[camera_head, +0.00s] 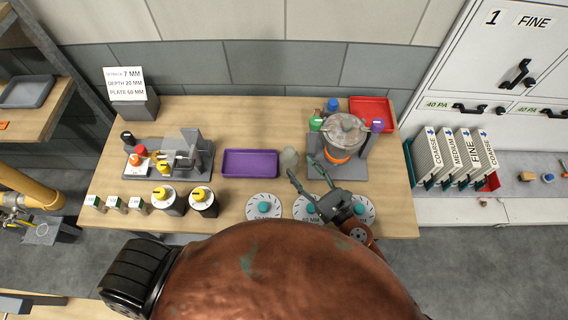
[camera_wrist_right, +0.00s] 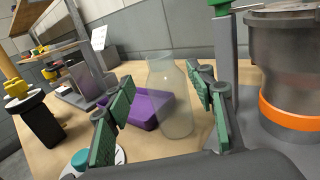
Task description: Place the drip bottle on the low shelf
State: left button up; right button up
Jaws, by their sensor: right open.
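The drip bottle (camera_head: 289,159), clear and translucent, stands upright on the wooden table (camera_head: 233,211), between the purple tray and the burner stand. My right gripper (camera_head: 304,171) is open and empty, its fingertips close in front of the bottle. In the right wrist view the bottle (camera_wrist_right: 172,95) shows between the two green-padded fingers (camera_wrist_right: 163,115), and neither finger visibly grips it. My left gripper is not in view. A wooden shelf (camera_head: 52,122) with a grey tray is at the left; I cannot tell whether it is the low shelf.
The purple tray (camera_head: 250,151) lies left of the bottle. The burner (camera_head: 343,131) with an orange band stands close on its right. Several discs with teal knobs (camera_head: 263,206) lie along the front edge. A red tray (camera_head: 371,110) is at the back right.

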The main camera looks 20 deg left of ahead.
aim_at(293, 156)
jog(key=shift+a+f, duration=0.2)
jog(key=shift+a, duration=0.2)
jog(key=x, duration=0.2)
jog(key=p+x, duration=0.1)
jog(key=x, duration=0.1)
jog(key=r+x, duration=0.1)
jog(key=x, duration=0.1)
jog(key=shift+w+d+p, duration=0.1)
jog(key=shift+w+p, duration=0.15)
jog(key=shift+p, duration=0.15)
jog(key=shift+w+a+f, duration=0.15)
jog(key=shift+w+a, duration=0.15)
jog(key=shift+a, duration=0.1)
jog(key=shift+c, duration=0.6)
grip_shut()
